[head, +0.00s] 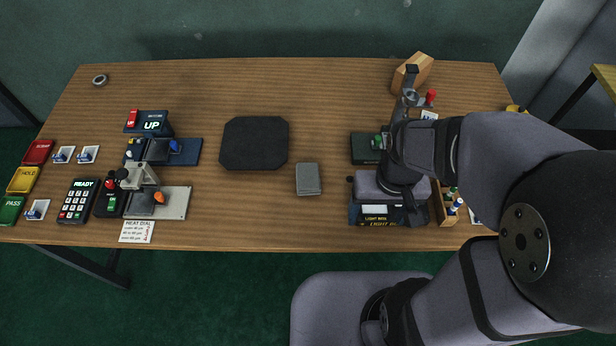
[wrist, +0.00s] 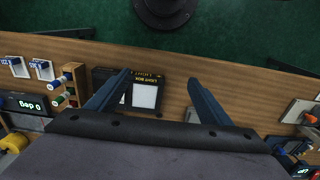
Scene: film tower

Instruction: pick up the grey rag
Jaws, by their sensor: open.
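The grey rag (head: 308,179) lies flat on the wooden table in the head view, right of and a little below the dark square mat, and left of the light box. In the wrist view, a pale patch beside the right finger appears to be the rag (wrist: 191,114), partly hidden by that finger. In the head view my arm covers the right part of the table, and the fingertips are hard to make out.
The light box (head: 376,215) stands right of the rag, partly under my arm. A dark square mat (head: 254,143) lies at the middle. A heat dial device (head: 172,203), a keypad (head: 77,201) and coloured trays (head: 25,180) fill the left. Bare table surrounds the rag.

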